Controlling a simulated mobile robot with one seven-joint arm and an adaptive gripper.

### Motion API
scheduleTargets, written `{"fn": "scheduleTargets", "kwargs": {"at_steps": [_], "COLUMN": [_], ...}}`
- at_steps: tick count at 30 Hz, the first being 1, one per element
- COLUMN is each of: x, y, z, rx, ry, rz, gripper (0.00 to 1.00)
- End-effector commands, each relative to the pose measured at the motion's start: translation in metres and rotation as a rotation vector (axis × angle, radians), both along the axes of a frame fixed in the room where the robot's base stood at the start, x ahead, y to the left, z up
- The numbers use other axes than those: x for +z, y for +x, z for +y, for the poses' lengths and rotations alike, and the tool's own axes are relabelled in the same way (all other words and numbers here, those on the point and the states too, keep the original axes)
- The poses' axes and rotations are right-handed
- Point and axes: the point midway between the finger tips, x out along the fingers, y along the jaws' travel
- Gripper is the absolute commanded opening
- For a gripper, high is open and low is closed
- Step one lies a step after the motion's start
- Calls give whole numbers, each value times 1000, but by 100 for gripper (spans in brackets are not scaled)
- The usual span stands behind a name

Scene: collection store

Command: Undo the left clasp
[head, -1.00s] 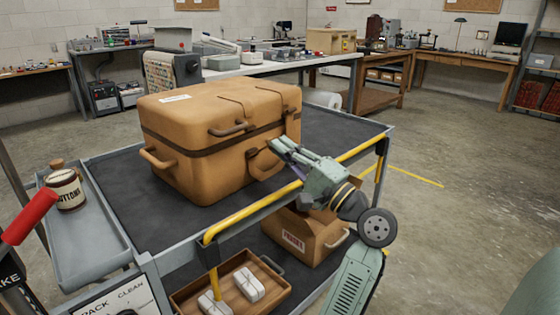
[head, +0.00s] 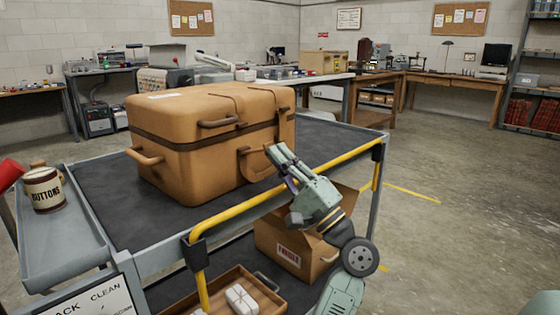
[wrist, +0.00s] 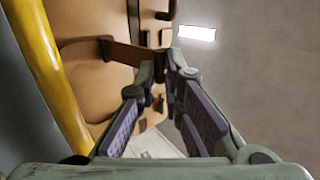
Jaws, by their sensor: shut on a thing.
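The tan travel case (head: 190,145) stands shut on the cart's dark top, with a brown band around it, straps over the lid and handles on its sides. My gripper (head: 272,152) reaches up over the yellow rail to the case's right-hand face, beside a brown handle.
The cart's yellow rail (head: 270,195) runs close beneath my gripper and along the left of the wrist view (wrist: 48,80). An open cardboard box (head: 285,248) and a wooden tray (head: 215,290) sit on the lower shelf. A button jar (head: 43,192) stands at left.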

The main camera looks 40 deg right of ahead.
Motion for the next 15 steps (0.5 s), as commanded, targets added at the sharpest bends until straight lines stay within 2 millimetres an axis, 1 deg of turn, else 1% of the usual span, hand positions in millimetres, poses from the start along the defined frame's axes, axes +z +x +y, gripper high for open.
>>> {"fn": "scheduleTargets", "kwargs": {"at_steps": [2, 3, 6, 15], "x": [1, 1, 1, 0], "y": [0, 0, 0, 0], "z": [0, 0, 0, 0], "rx": [1, 1, 1, 0], "ry": [0, 0, -1, 0], "rz": [-1, -1, 0, 0], "gripper": [0, 10, 16, 17]}}
